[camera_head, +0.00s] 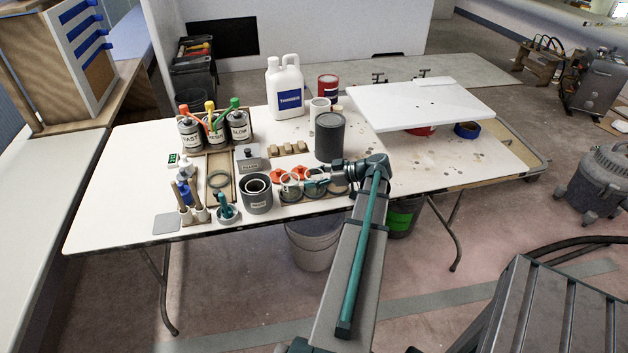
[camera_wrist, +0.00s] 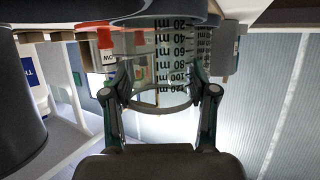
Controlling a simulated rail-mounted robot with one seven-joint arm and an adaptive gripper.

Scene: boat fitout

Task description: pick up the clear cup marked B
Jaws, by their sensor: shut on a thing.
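My gripper (camera_wrist: 160,95) is shut on a clear cup (camera_wrist: 172,60) with black ml marks, one finger on each side below its rim. The wrist view shows the scene upside down; the cup's base end is at a grey round holder (camera_wrist: 160,12). I cannot tell whether it touches that holder. No letter B is readable on the cup. In the head view my gripper (camera_head: 328,175) is at the right end of the cup row, and the held cup is small and partly hidden there. Another clear cup (camera_head: 291,184) stands to its left.
A dark grey can (camera_head: 329,137) stands close behind my gripper. A raised white panel (camera_head: 430,102) lies at the right. The table's front edge is near the cups.

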